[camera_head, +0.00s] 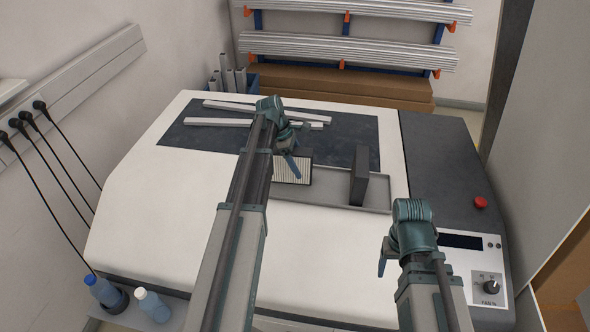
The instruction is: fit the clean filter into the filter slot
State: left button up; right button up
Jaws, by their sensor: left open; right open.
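A pleated white panel with a dark frame, which looks like the clean filter (294,170), stands at the left part of a shallow grey tray (328,194). My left gripper (291,163) is open, pointing down right at the panel and covering part of it. I cannot tell whether it touches the panel. A dark upright block (357,180) stands in the tray to the right; I cannot tell whether it is another filter. No filter slot can be clearly made out. My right gripper (383,262) is open and empty, low over the machine's front right.
The tray lies on a white machine (160,215) with a dark bed (200,137) bearing several pale bars (218,122). Two bottles (152,305) stand front left. The white front cover is clear.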

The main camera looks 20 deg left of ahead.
pick_arm(q)
grip_shut()
dwell(0.6)
jog(key=shift+r, duration=0.2)
